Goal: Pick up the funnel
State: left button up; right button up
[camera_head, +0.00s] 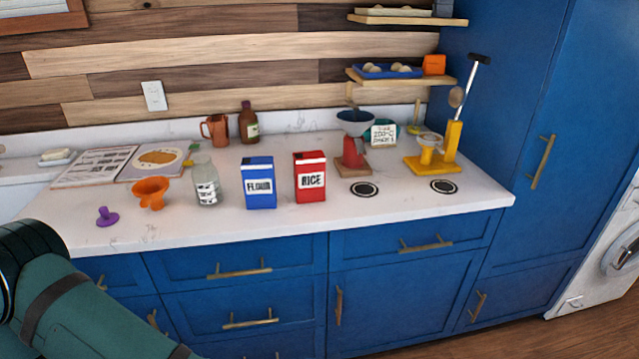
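An orange funnel (151,192) stands on the white counter, toward its left end, with its wide mouth up. A small purple piece with a knob (107,217) sits to its front left, and a clear glass jar (206,183) with a label stands to its right. The funnel is in plain view with nothing touching it that I can see. Part of my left arm shows at the lower left, in front of the counter, but its gripper is out of frame. My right gripper is not in view.
A blue flour box (259,183) and a red rice box (310,177) stand right of the jar. An open book (120,164) lies behind the funnel. A red-based grinder (353,152) and a yellow press (447,150) stand at the right. The counter's front edge is largely clear.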

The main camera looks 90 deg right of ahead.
aim_at(150, 190)
jog(key=k+z, duration=0.15)
jog(key=z, duration=2.5)
